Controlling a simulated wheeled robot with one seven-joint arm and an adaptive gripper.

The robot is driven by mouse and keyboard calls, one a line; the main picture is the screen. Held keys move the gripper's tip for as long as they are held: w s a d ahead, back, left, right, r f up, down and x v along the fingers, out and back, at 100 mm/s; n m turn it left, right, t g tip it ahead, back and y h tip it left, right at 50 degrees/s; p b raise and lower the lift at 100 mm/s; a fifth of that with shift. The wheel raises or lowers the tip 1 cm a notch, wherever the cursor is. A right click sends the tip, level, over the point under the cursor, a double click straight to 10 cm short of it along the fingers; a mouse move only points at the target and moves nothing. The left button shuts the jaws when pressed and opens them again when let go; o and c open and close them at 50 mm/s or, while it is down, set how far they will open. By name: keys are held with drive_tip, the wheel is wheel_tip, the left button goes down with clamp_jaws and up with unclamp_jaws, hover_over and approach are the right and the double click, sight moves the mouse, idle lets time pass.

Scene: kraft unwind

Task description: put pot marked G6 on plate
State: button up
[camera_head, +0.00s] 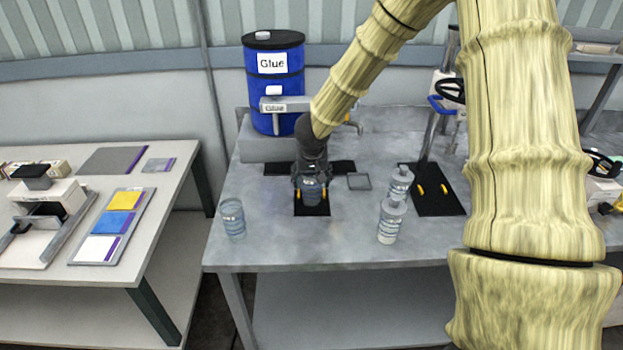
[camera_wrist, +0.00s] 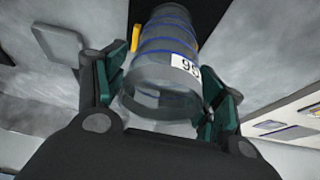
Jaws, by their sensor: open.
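A clear ribbed pot with blue bands (camera_wrist: 165,50) stands between the fingers of my gripper (camera_wrist: 168,88) in the wrist view. Its white label appears upside down and seems to read G6. In the head view the pot (camera_head: 312,192) is partly hidden by my gripper (camera_head: 312,186), over a black mat (camera_head: 312,210). My gripper is open, with one green-padded finger on each side of the pot; I cannot tell whether they touch it. A small grey square plate (camera_head: 359,181) lies just right of the pot and also shows in the wrist view (camera_wrist: 58,44).
Another clear pot (camera_head: 232,218) stands to the left. Two more pots stand to the right, one behind (camera_head: 400,184) and one in front (camera_head: 390,222). A blue glue drum (camera_head: 273,82) with a tap is at the back. The front of the grey table (camera_head: 310,250) is clear.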

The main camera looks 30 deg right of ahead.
drive_tip(key=v, duration=1.2)
drive_tip(key=shift+p, duration=0.35)
drive_tip(key=shift+s+f, duration=0.1)
